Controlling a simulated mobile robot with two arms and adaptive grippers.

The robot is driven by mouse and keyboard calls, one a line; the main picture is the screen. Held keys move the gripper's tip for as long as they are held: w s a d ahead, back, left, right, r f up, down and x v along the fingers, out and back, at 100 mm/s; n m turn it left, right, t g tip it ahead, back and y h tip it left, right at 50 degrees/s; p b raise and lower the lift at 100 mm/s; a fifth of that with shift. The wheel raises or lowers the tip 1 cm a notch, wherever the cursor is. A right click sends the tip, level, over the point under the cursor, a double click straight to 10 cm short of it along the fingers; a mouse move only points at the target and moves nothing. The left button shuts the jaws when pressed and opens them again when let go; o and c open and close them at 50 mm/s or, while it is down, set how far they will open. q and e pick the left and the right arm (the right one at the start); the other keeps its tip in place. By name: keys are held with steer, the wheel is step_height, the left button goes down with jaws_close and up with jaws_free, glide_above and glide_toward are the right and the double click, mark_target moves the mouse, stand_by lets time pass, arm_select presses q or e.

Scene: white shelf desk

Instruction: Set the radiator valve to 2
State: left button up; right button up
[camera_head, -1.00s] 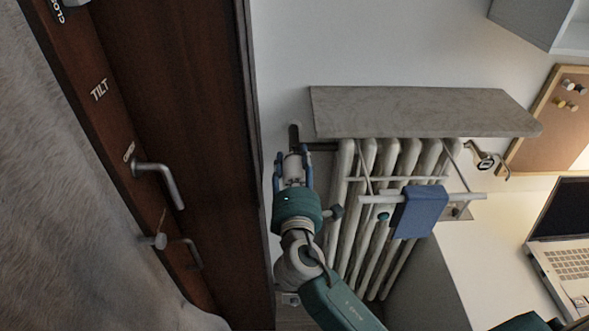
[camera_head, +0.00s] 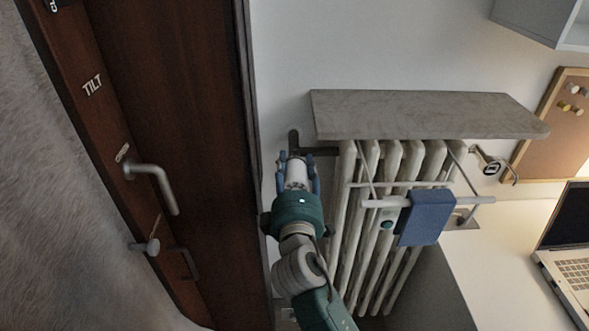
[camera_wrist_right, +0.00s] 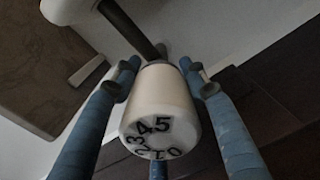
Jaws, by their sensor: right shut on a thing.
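The radiator valve is a white round knob (camera_wrist_right: 162,100) with black digits around its end face, seen close in the right wrist view. The 4 and 5 are at the top of the face, the 3 and 2 at the left, and the lower digits at the bottom. I cannot make out a reference mark. My right gripper (camera_head: 297,164) is shut on the knob (camera_head: 295,175), with blue fingers on both sides of it, also in the right wrist view (camera_wrist_right: 160,82). My left gripper is not in view.
The white ribbed radiator (camera_head: 396,230) stands right of the valve, under a grey shelf (camera_head: 420,115). A blue cloth (camera_head: 428,217) hangs on its rack. A dark pipe (camera_wrist_right: 130,25) runs behind the knob. A brown door-like frame with a handle (camera_head: 152,180) is at left.

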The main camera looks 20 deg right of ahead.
stand_by(0.3)
steer(key=o, duration=1.2)
steer(key=shift+d, duration=0.1)
steer(key=v, duration=1.2)
